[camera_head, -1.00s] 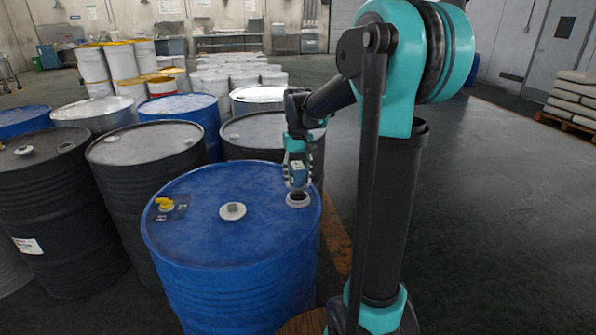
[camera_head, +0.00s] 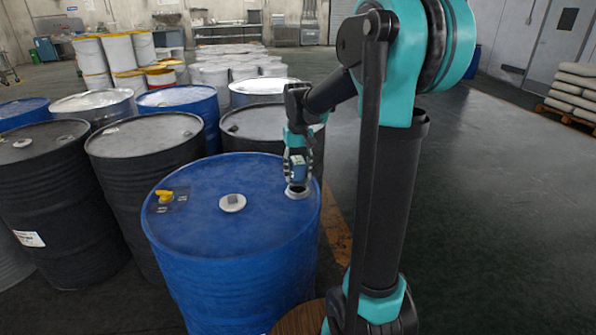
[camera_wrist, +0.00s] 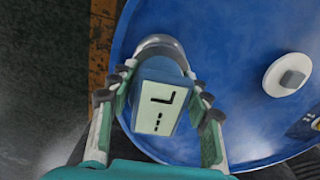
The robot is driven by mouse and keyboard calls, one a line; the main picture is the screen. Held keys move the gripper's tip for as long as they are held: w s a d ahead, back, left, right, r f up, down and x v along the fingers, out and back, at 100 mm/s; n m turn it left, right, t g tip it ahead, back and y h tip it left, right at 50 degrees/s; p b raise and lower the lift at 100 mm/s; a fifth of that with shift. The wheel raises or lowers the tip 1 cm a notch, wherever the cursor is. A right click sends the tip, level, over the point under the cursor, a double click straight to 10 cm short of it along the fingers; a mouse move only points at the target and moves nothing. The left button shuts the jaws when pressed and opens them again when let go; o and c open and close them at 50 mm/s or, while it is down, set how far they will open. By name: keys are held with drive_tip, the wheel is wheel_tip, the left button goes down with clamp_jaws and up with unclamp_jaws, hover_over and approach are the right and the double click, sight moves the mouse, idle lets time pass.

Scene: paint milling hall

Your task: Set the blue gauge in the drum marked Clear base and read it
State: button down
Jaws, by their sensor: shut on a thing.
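The blue gauge (camera_head: 299,170) is held upright in my gripper (camera_head: 297,160) at the right side of a blue drum's lid. Its lower end is at or just above the pale-rimmed opening (camera_head: 297,194); I cannot tell how far in it sits. In the wrist view the gauge (camera_wrist: 158,108) lies between both fingers of my gripper (camera_wrist: 162,82), its pale display facing the camera with dark marks like an L and dashes. The opening's rim (camera_wrist: 163,43) shows behind it. The blue drum (camera_head: 230,260) has small labels by a yellow fitting, too small to read.
The lid also carries a grey-capped pale bung (camera_head: 232,203) and the yellow fitting (camera_head: 165,196). Black drums (camera_head: 150,165) stand close on the left and behind. White pails (camera_head: 235,72) stand farther back. The floor at right (camera_head: 480,220) is clear up to stacked sacks (camera_head: 578,92).

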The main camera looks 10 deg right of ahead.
sight(298, 179)
drive_tip(key=shift+f, duration=0.1)
idle(0.3)
drive_tip(key=shift+f, duration=0.5)
drive_tip(key=shift+f, duration=0.95)
idle(0.6)
drive_tip(key=c, duration=0.6)
unclamp_jaws()
drive_tip(key=shift+f, duration=0.1)
